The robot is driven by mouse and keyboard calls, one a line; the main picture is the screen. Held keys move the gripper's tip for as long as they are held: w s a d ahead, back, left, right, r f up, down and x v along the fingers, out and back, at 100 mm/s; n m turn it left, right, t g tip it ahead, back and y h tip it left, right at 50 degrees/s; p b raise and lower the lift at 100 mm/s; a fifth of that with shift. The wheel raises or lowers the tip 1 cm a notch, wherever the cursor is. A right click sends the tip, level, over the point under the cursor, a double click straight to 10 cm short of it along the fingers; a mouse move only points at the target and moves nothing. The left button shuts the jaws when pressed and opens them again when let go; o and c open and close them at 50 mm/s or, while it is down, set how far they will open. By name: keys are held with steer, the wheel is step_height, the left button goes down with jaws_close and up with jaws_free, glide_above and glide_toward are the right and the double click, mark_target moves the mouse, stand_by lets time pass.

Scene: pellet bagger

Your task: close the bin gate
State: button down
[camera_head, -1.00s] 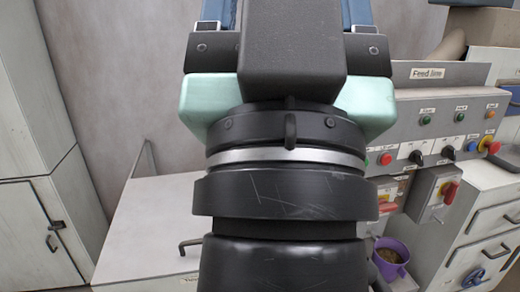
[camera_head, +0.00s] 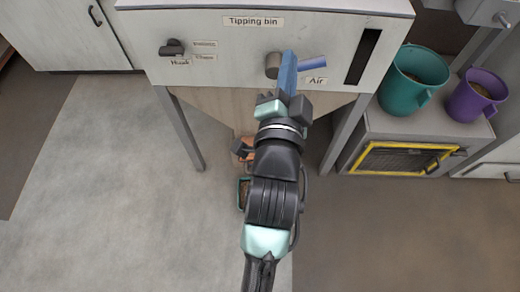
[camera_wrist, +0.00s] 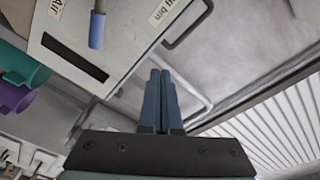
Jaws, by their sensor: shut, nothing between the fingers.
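The tipping bin (camera_head: 218,66) is a white box on legs at the top of the head view. A lever with a round grey hub (camera_head: 273,66) and a blue handle (camera_head: 313,62) is on its front, above a label reading Air. The blue handle also shows in the wrist view (camera_wrist: 97,30). My gripper (camera_head: 289,60) has blue fingers, shut and empty. In the head view it overlaps the lever between hub and handle. In the wrist view its tips (camera_wrist: 160,73) are apart from the handle. I cannot tell which part is the bin gate.
A black handle (camera_head: 172,47) is on the bin's left front, and a dark slot (camera_head: 364,57) on its right. A teal bucket (camera_head: 410,82) and a purple bucket (camera_head: 474,95) stand at right, above a yellow-framed panel (camera_head: 403,159). Floor at left is clear.

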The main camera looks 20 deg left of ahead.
steer(key=s+f+m+g+b, duration=0.2)
steer(key=s+f+b, duration=0.35)
steer(key=f, duration=1.05)
steer(key=s+a+f+m+g+b, duration=0.15)
steer(key=s+f+b, duration=0.35)
steer(key=f, duration=1)
steer(key=s+f+m+g+b, duration=0.3)
steer(key=f+b, duration=0.3)
steer(key=f, duration=1)
steer(key=w+r+b+x, duration=0.1)
steer(key=b+x, duration=0.7)
steer(key=x, duration=0.4)
steer(key=shift+w, duration=0.3)
steer(key=shift+a+r+t, duration=0.1)
steer(key=shift+t, duration=0.15)
steer(key=w, duration=0.2)
steer(key=w+a+b, duration=0.1)
steer(key=w, duration=0.2)
steer(key=w+a, duration=0.1)
steer(key=w, duration=0.2)
steer(key=shift+w+a+r, duration=0.1)
steer(key=shift+w+a, duration=0.1)
steer(key=shift+r, duration=0.1)
